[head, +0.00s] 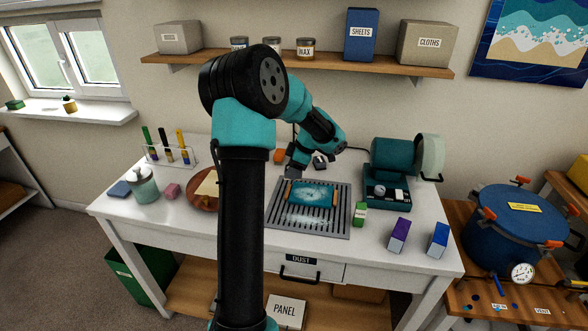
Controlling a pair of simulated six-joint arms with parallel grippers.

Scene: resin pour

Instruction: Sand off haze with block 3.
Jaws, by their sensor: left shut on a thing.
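A teal panel with whitish haze (312,194) lies on a grey slotted grate (337,223) in the middle of the white table, with orange-brown pieces at its two ends. My left gripper (296,170) is just above the panel's back left edge. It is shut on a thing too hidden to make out. A green-and-white block (360,214) stands right of the grate, a purple one (400,234) and a blue one (438,239) farther right. Their numbers are too small to read. My right gripper is not in view.
White dust (306,219) lies on the grate's front. A teal machine (388,177) stands at the back right. A blue pot (505,238) stands beyond the table's right edge.

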